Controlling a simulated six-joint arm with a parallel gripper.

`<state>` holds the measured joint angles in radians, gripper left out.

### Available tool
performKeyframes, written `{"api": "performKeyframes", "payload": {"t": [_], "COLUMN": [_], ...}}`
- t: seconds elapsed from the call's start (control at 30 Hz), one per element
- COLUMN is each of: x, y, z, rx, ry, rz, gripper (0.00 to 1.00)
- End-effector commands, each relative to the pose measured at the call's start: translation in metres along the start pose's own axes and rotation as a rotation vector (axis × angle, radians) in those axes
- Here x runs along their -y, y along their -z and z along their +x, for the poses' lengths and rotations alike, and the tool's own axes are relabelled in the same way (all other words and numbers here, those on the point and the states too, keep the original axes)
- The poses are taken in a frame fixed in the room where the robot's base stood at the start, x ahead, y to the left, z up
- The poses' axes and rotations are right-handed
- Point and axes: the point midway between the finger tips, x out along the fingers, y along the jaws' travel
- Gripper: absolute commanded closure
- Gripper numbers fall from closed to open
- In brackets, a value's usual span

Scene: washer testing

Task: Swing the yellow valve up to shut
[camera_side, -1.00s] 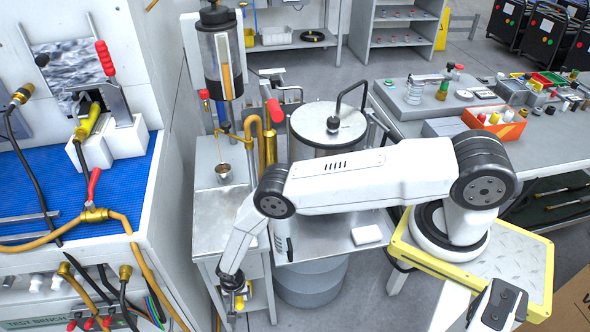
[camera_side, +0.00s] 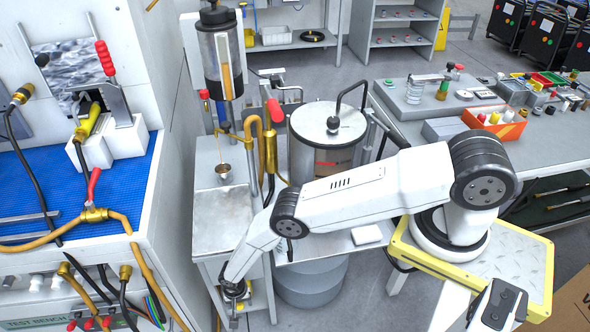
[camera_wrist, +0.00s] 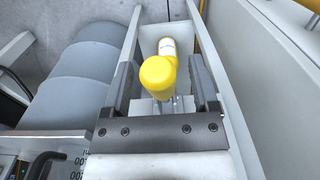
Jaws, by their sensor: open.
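The yellow valve handle (camera_wrist: 158,75) shows in the wrist view, pointing up toward the camera between the two fingers of my open gripper (camera_wrist: 162,90). There is a gap on both sides, and neither finger is seen touching it. A yellow and white part (camera_wrist: 167,48) lies just behind the handle. In the side view my gripper (camera_side: 234,305) is low at the front of the small metal cart and largely hidden by my wrist. The valve is mostly hidden there too.
The metal cart (camera_side: 222,215) carries a small brass cup (camera_side: 223,172). A grey ribbed drum (camera_wrist: 82,80) stands left of the gripper in the wrist view. Pale panels (camera_wrist: 235,60) rise close on the right. A blue-matted test bench (camera_side: 50,190) is at the left.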

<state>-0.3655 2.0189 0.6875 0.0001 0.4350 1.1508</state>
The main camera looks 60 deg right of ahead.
Motion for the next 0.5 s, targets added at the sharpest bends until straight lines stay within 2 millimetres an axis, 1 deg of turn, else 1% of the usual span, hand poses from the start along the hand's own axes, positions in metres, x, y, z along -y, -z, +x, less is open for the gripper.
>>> {"api": "performKeyframes", "payload": {"t": [0.03,0.07,0.1,0.17,0.2,0.3,0.5], "x": [-0.0001,-0.0001,-0.0001,-0.0001,-0.0001,-0.0001,0.0001], "y": [0.0,0.0,0.0,0.0,0.0,0.0,0.0006], "z": [0.0,0.0,0.0,0.0,0.0,-0.0001,-0.0013], "rx": [0.0,0.0,0.0,0.0,0.0,0.0,0.0], "ry": [0.0,0.0,0.0,0.0,0.0,0.0,0.0], "rz": [0.0,0.0,0.0,0.0,0.0,0.0,0.0], "gripper": [0.24,0.27,0.39,0.58,0.71,1.0,1.0]}}
